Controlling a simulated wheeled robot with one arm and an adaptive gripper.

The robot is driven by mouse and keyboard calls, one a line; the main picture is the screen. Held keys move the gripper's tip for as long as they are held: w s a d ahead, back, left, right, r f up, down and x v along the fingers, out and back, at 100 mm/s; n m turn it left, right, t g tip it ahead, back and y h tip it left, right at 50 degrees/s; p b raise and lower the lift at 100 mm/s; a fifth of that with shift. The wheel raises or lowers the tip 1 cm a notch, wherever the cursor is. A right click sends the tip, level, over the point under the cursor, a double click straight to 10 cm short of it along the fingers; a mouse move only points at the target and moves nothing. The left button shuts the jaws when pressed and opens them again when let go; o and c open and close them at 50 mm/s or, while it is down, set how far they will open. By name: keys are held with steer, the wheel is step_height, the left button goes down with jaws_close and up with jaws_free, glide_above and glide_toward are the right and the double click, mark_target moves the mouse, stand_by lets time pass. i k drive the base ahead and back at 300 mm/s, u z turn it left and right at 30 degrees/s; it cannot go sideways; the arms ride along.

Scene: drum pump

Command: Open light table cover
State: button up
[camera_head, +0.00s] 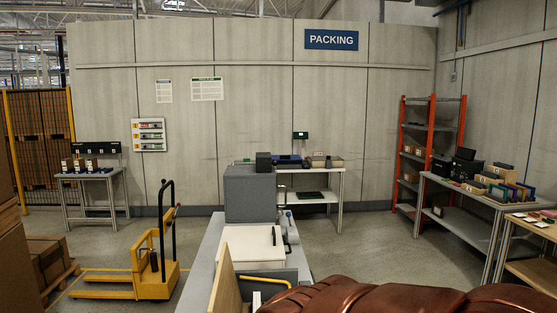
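A pale, flat-topped unit (248,246) stands in the lower middle, on or against a long grey bench (205,262). It looks like the light table with its cover down, but I cannot tell for sure. A short black bar, perhaps a handle (274,236), stands on its right part. A yellow curved bar (265,281) crosses in front of it, near a tan upright panel (225,288). My gripper does not show in the head view.
A grey block (249,192) stands behind the pale unit. A yellow pallet truck (152,270) is at left. A large red-brown rounded shape (375,297) fills the bottom right. Floor (370,245) is clear between the bench and right-hand tables.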

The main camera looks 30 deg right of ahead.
mark_target(284, 159)
steer(key=z, duration=2.8)
steer(key=i, duration=2.6)
steer(key=u, duration=2.1)
steer(key=i, duration=3.95)
